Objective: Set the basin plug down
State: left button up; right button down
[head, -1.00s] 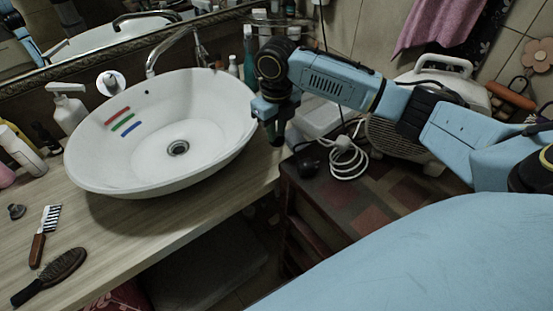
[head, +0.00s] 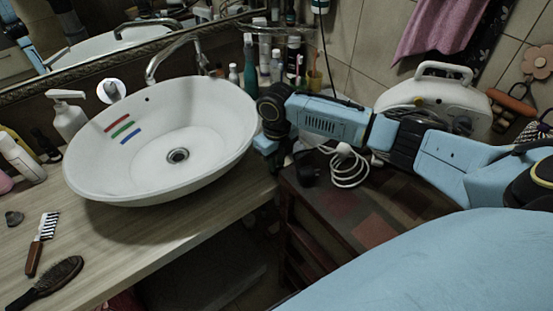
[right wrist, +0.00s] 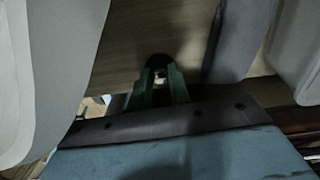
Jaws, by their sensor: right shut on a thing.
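My right gripper (head: 275,162) is low at the right end of the wooden counter, just right of the white basin (head: 205,180). In the right wrist view its two greenish fingers (right wrist: 160,82) are shut on a dark round thing, which looks like the basin plug (right wrist: 158,61). The plug is close over the wooden counter; I cannot tell whether it touches. In the head view the plug is hidden by the gripper. The basin has red, green and blue marks inside and an open-looking drain (head: 177,155). My left gripper is not in view.
A small dark object (head: 14,218), a comb (head: 41,243) and a hairbrush (head: 46,284) lie on the counter at left. Bottles (head: 249,62) stand behind the basin. A white cable (head: 348,168) and a white appliance (head: 440,92) are at right, beyond the counter's edge.

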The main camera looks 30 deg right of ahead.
jog(key=c, duration=1.3)
grip_release()
notch_tip(320, 180, up, 12)
jog(key=p, duration=0.1)
jog(key=shift+r, duration=0.15)
